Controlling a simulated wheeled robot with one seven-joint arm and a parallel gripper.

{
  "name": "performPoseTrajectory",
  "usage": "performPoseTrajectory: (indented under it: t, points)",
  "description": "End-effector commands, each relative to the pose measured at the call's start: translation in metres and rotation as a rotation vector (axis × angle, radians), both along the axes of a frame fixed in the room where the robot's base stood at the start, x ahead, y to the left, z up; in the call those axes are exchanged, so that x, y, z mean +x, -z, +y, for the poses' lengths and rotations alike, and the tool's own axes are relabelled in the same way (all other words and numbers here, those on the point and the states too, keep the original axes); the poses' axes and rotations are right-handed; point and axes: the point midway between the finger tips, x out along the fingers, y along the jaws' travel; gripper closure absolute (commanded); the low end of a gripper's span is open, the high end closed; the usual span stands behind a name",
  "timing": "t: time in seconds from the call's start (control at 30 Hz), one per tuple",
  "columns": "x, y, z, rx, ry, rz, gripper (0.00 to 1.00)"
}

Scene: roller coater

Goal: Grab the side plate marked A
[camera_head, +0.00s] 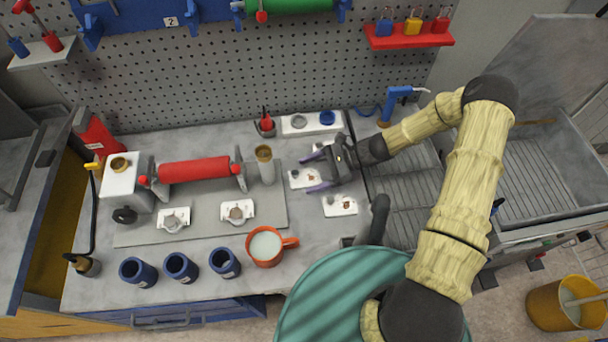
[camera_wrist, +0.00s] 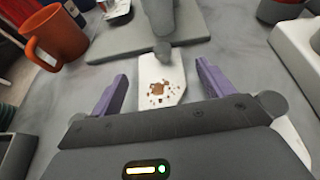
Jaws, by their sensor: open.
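Several small white plates lie on the grey bench around my gripper. One white plate with brown stains (camera_head: 302,181) lies between the spread purple fingers of my gripper (camera_head: 312,171). In the wrist view this stained plate (camera_wrist: 158,95) lies ahead of and between the fingertips of my gripper (camera_wrist: 162,73), with a gap on both sides. My gripper is open and holds nothing. A second white plate (camera_head: 340,206) lies nearer the front, with brown marks. A third white plate (camera_head: 323,148) is partly hidden behind my gripper. I cannot read a letter A on any of them.
A grey base plate (camera_head: 200,222) carries a red roller (camera_head: 194,170) and a grey cylinder (camera_head: 266,168) close to my gripper. An orange mug (camera_head: 266,246) stands in front, with several blue cups to its left. A white holder (camera_head: 311,123) stands behind.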

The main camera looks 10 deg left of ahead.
Motion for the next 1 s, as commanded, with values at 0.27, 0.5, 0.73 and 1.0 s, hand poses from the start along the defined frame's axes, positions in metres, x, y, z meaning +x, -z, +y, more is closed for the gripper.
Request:
performPoseTrajectory:
  t: [0.27,0.5,0.73,1.0]
  points:
    - [-0.006,0.008,0.02,0.0,0.002,-0.001,0.2]
    - [-0.005,0.008,0.019,0.0,0.001,-0.002,0.2]
    - [-0.005,0.008,0.019,0.0,0.001,-0.002,0.24]
    - [-0.005,0.008,0.019,0.0,0.001,-0.001,0.72]
